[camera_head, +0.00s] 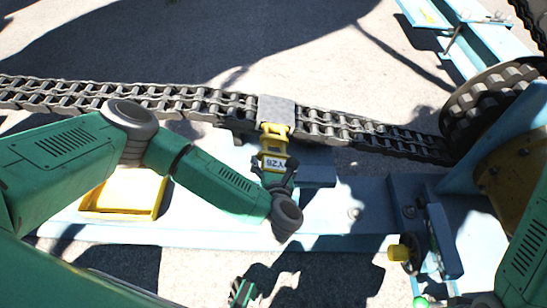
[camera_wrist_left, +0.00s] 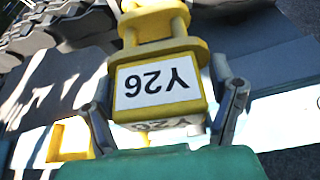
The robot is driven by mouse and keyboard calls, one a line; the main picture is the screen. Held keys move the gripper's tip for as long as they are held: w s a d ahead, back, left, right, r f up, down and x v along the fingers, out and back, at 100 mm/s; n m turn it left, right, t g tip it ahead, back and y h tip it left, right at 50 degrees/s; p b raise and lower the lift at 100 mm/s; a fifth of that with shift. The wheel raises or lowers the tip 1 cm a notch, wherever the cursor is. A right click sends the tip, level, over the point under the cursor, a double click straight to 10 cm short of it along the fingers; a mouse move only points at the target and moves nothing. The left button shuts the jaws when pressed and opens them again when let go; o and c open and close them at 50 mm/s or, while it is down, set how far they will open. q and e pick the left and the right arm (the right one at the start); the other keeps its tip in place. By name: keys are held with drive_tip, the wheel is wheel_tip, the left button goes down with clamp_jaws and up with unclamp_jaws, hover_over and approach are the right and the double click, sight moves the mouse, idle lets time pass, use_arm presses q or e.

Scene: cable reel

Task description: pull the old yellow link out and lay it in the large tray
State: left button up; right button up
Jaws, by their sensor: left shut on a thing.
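The yellow link (camera_head: 274,133) sits at the grey block (camera_head: 277,109) in the chain, its lower part sticking out toward me. Its white label reads Y26, upside down in the left wrist view (camera_wrist_left: 155,82). My left gripper (camera_head: 273,168) is shut on the link's labelled body, with one finger on each side in the left wrist view (camera_wrist_left: 164,105). Whether the link's far end is still in the chain cannot be told. A yellow tray (camera_head: 92,214) lies to the left, partly hidden by my left arm; its visible inside looks empty.
The dark chain (camera_head: 350,128) crosses from the left edge to a large wheel (camera_head: 470,110) at right. A pale blue bench (camera_head: 335,215) lies below it. A dark bracket with a yellow knob (camera_head: 398,253) stands at lower right. Bare ground lies beyond the chain.

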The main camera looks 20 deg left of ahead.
use_arm(q)
drive_tip(key=shift+s+d+p, duration=0.25)
drive_tip(key=shift+s, duration=0.55)
drive_tip(key=shift+s+d+p, duration=0.25)
drive_tip(key=shift+s+p, duration=0.05)
drive_tip(key=shift+s, duration=0.55)
drive_tip(key=shift+s+d+p, duration=0.25)
drive_tip(key=shift+s, duration=0.55)
drive_tip(key=shift+r, duration=0.1)
wheel_tip(320, 180, up, 9)
drive_tip(key=p, duration=0.7)
drive_tip(key=shift+p, duration=0.4)
